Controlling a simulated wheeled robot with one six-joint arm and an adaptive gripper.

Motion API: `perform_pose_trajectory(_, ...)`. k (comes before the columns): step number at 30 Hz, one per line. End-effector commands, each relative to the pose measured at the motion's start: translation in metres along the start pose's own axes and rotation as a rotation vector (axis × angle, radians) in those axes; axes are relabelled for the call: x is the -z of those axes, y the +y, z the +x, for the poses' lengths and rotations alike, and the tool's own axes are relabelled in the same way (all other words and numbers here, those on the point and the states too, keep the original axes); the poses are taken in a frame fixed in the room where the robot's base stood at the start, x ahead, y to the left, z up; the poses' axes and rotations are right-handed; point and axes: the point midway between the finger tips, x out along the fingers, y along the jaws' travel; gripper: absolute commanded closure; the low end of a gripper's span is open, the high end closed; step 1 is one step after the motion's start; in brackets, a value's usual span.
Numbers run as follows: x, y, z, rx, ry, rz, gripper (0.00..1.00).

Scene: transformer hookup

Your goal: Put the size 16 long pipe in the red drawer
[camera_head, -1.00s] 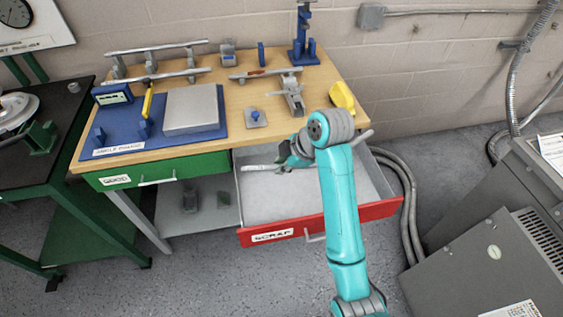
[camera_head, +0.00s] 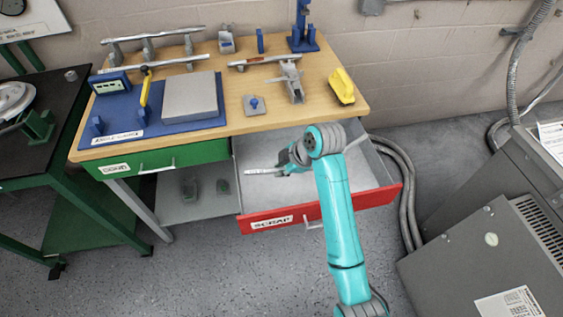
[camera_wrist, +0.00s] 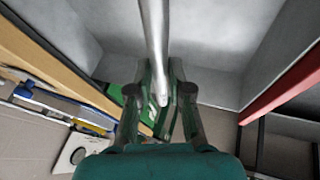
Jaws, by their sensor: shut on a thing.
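The red drawer (camera_head: 350,207), labelled SCRAP, is pulled out from under the right side of the workbench, and its grey inside is visible. My gripper (camera_head: 288,160) is over the open drawer. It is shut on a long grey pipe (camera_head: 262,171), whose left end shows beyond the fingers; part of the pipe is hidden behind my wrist. In the wrist view, my gripper (camera_wrist: 158,105) has the pipe (camera_wrist: 154,40) between its fingers, with the drawer's grey walls around. I cannot tell whether the pipe touches the drawer floor. No size mark is readable on it.
The green drawer (camera_head: 170,157) on the left is closed. On the bench top (camera_head: 240,88) are long pipes on supports (camera_head: 155,64), a blue mat with a grey plate (camera_head: 190,97), and a yellow object (camera_head: 341,86). A grey cabinet (camera_head: 480,245) stands at the right.

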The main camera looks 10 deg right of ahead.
Motion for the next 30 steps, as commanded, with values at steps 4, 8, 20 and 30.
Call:
perform_pose_trajectory(4, -0.005, -0.004, 0.011, 0.000, 0.000, 0.000, 1.00)
perform_pose_trajectory(8, -0.009, -0.008, 0.021, 0.002, 0.000, 0.000, 1.00)
perform_pose_trajectory(20, -0.022, -0.019, 0.050, 0.000, 0.000, 0.000, 1.00)
perform_pose_trajectory(30, -0.031, -0.026, 0.070, -0.001, 0.000, 0.000, 1.00)
